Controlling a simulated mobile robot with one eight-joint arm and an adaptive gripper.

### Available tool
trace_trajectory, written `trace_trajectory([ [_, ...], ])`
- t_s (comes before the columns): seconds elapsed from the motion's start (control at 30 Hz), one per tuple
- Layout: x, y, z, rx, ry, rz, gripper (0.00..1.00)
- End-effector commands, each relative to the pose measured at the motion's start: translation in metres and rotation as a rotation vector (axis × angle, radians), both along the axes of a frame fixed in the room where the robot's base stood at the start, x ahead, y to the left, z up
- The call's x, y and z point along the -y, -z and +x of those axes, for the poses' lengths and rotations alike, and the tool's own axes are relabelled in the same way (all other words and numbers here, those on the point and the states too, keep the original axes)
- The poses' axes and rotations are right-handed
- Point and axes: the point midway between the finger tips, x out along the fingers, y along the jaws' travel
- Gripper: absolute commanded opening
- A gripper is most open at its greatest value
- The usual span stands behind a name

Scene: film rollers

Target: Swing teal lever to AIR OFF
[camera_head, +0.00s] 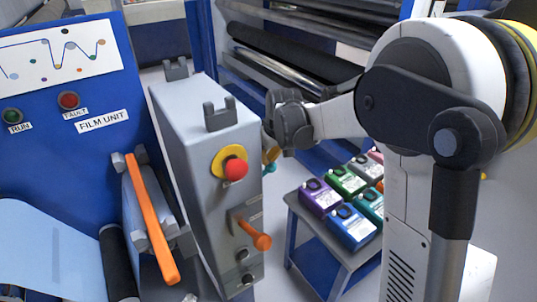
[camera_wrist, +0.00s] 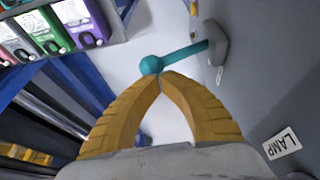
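The teal lever shows in the wrist view as a round knob (camera_wrist: 151,65) on a short bar (camera_wrist: 183,54). The bar runs to a grey mount (camera_wrist: 214,44) on the grey panel. In the head view, a small teal part of the lever (camera_head: 272,155) shows on the right side of the grey cabinet, mostly hidden. My gripper (camera_wrist: 160,76) has its yellow fingertips together right beside the knob. They look close to or touching it; I cannot tell which. The knob is not between the fingers. No AIR OFF label is readable.
The grey cabinet (camera_head: 200,135) carries a red button (camera_head: 236,169) and an orange handle (camera_head: 252,234). A long orange lever (camera_head: 150,218) stands left of it. A LAMP label (camera_wrist: 283,145) lies on the grey panel.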

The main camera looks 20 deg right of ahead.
Motion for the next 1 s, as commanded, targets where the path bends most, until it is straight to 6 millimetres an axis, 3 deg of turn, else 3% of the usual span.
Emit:
trace_trajectory([
  [0.13, 0.001, 0.009, 0.002, 0.000, 0.000, 0.000, 0.00],
  [1.0, 0.008, 0.017, 0.005, -0.023, 0.001, 0.072, 0.00],
])
